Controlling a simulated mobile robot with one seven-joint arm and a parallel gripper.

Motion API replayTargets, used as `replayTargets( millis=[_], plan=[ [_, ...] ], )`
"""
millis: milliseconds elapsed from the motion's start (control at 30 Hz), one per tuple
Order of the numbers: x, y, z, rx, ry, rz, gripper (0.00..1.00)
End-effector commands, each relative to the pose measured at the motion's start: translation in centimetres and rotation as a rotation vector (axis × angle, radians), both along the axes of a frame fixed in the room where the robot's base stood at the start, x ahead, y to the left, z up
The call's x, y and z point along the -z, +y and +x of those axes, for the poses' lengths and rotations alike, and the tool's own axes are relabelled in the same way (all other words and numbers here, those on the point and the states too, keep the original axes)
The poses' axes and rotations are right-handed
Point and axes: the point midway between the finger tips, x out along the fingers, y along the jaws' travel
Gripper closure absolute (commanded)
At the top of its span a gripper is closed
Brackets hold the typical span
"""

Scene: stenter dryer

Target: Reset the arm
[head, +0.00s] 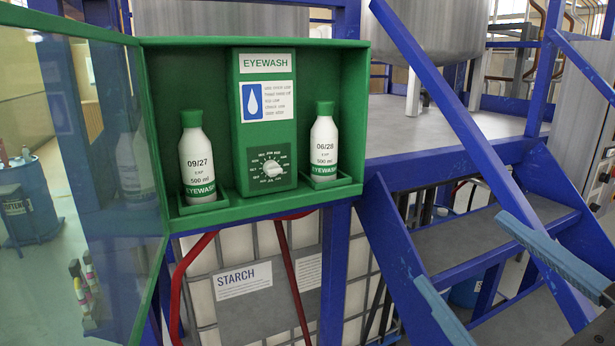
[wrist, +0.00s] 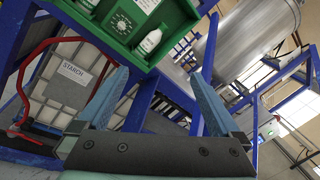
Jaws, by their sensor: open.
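My gripper (head: 462,249) is at the lower right of the head view, its two blue-grey fingers spread apart with nothing between them. It is in front of the blue stairs, right of and below the eyewash cabinet. In the wrist view the open fingers (wrist: 160,76) point up towards the blue frame and platform. The green eyewash cabinet (head: 262,212) holds a left bottle marked 09/27 (head: 197,160) and a right bottle marked 06/28 (head: 323,147), both upright in their holders. A dial (head: 272,168) sits between them. The right bottle also shows in the wrist view (wrist: 148,42).
The cabinet's clear door (head: 95,170) stands open to the left. Blue stairs (head: 470,165) with railings rise behind my gripper. A caged starch tank (head: 245,282) with red hoses stands below the cabinet. A metal vessel (head: 440,40) stands on the platform.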

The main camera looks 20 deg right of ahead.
Motion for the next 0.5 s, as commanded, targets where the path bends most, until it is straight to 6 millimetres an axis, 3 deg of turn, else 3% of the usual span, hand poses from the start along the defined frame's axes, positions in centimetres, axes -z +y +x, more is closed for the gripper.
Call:
replayTargets(
  millis=[200, 500],
  plan=[
    [-0.8, 4.0, 4.7, 0.099, -0.050, -0.581, 0.00],
    [-3.8, 12.1, 7.9, 0.384, -0.136, -1.399, 0.00]
  ],
)
